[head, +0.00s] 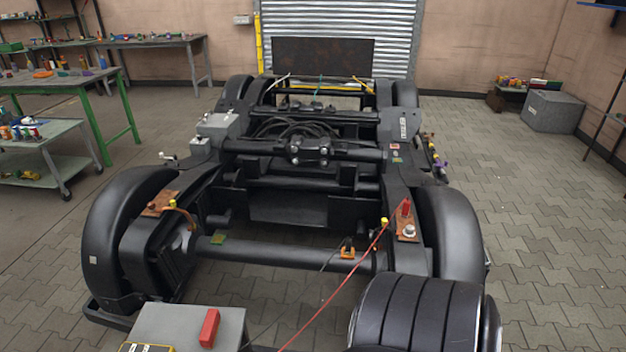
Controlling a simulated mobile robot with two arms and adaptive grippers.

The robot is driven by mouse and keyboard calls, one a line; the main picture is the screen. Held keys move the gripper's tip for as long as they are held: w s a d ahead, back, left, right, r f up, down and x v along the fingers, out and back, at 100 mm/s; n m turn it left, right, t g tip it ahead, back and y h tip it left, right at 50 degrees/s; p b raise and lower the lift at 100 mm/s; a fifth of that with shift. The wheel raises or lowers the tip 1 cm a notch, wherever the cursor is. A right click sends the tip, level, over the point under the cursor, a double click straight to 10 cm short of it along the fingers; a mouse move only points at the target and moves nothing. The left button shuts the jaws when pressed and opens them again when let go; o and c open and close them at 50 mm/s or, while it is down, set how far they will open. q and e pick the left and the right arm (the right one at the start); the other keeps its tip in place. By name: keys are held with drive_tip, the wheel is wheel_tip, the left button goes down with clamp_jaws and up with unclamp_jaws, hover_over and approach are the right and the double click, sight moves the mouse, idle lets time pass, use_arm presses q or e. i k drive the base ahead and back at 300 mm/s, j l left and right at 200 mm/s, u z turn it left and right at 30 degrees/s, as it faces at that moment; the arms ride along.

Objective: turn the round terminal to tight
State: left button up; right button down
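A small round silver terminal (409,230) sits on a copper-coloured plate (403,238) on the right side of the black bogie frame. A red clamp or cap (405,207) stands just behind it on the same plate. The terminal is too small in the head view to tell how tight it is. Neither of my grippers shows in the head view.
A grey box top (165,318) with a red block (209,328) is at the front left. Paved floor (545,235) at the right is clear. Workbenches stand far left.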

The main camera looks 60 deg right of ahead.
sight(409, 232)
drive_tip(key=z, duration=2.7)
drive_tip(key=i+l+u, duration=0.1)
drive_tip(key=u, duration=0.4)
drive_tip(key=l+u, duration=0.3)
drive_tip(key=u, duration=0.15)
drive_tip(key=i+l+u, duration=0.1)
drive_tip(key=l+u, duration=0.2)
drive_tip(key=u, duration=0.2)
